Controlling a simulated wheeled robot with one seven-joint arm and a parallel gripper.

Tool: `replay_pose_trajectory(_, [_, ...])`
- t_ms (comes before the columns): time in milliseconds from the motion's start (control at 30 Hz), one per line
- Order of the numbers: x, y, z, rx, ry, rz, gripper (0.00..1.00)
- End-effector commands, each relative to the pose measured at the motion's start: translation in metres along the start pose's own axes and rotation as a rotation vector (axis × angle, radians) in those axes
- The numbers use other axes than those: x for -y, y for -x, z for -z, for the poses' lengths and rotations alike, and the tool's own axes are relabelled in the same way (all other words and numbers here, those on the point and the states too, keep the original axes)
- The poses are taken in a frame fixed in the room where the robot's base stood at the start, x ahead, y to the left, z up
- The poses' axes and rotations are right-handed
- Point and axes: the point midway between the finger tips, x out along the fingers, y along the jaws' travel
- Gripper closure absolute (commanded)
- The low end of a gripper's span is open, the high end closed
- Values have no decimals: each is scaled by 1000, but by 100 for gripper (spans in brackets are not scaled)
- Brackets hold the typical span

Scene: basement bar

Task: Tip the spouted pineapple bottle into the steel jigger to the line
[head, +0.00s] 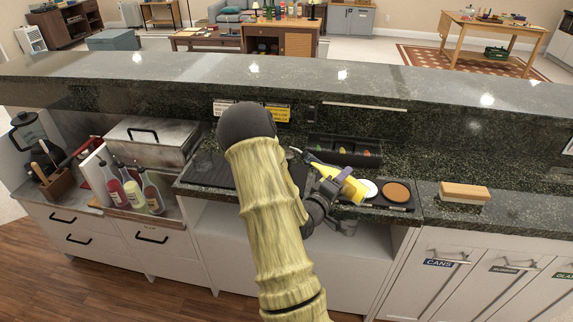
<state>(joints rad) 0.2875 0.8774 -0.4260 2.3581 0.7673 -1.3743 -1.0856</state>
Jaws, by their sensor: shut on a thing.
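In the head view my gripper (328,189) is shut on a yellow bottle (353,190), which appears to be the pineapple bottle. The bottle is strongly tilted over the counter, its narrow end toward the upper left and its broad end at the lower right. A thin pale tip, perhaps the spout, shows past my arm's edge. I cannot make out the steel jigger with certainty; my arm hides much of the counter to the left of the bottle. Liquid flow and the jigger's line cannot be seen.
A black rimmer tray (398,208) with a white and a brown disc lies right of the bottle. A garnish caddy (345,151) stands behind it. A wooden block (465,192) is further right. Several spouted bottles (134,195) stand at left. A raised dark ledge (430,119) runs behind.

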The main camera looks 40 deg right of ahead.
Motion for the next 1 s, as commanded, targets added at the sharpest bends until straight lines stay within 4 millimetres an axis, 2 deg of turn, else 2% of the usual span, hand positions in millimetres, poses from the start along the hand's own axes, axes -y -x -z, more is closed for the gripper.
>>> replay_pose_trajectory(1000, [-2,0,-2,-1,77,-4,85])
